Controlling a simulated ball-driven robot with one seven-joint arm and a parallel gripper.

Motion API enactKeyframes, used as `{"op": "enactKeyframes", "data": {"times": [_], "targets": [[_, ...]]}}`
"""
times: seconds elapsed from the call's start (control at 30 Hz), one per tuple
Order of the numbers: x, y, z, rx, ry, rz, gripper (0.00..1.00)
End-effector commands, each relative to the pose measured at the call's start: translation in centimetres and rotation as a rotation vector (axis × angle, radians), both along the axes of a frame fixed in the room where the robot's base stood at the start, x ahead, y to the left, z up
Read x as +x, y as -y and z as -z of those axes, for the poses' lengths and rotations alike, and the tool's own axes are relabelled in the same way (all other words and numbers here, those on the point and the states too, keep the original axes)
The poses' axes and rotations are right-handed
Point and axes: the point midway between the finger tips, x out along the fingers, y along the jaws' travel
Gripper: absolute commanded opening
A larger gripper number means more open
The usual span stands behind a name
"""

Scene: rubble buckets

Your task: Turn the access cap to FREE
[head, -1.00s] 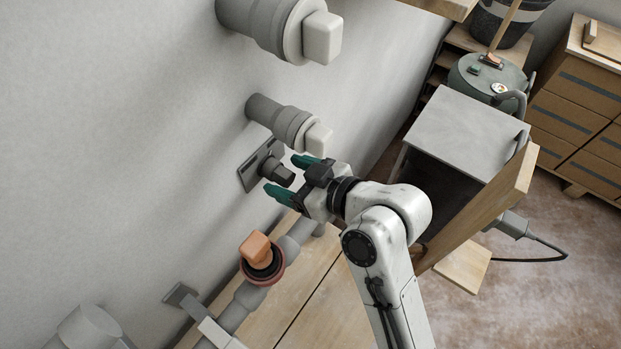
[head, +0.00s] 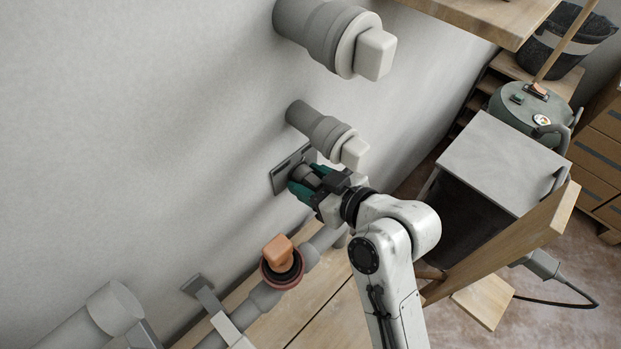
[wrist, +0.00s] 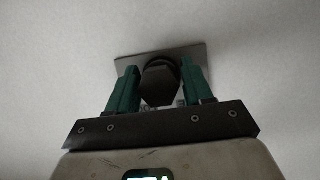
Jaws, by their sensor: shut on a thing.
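A dark, faceted cap (wrist: 160,84) sticks out from a flat grey plate (wrist: 124,66) on the wall. In the head view the plate (head: 281,178) shows behind my gripper, and the cap is mostly hidden by the fingers. My gripper (head: 306,184) has its green fingers on both sides of the cap and is shut on it. The wrist view shows one finger (wrist: 124,92) left of the cap and the other (wrist: 195,82) right of it. No FREE mark can be read.
Above the cap, a grey pipe stub with a pale square end (head: 354,153) sits close to my gripper. A larger stub (head: 375,55) is higher up. Below left, an orange handle (head: 279,254) stands on a grey pipe. A grey-topped cabinet (head: 500,155) with an open wooden door is at the right.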

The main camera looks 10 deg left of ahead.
Motion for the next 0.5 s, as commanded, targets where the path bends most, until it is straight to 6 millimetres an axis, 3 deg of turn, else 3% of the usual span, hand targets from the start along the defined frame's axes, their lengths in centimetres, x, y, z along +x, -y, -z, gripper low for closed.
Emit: {"op": "enactKeyframes", "data": {"times": [0.1,0.13,0.33,0.5], "targets": [[-0.02,0.00,0.01,0.000,0.000,0.000,0.22],[-0.02,0.00,0.01,0.000,0.000,0.000,0.52],[-0.02,0.00,0.01,0.000,0.000,0.000,0.71],[-0.01,0.01,0.01,0.000,0.000,0.000,0.71]]}}
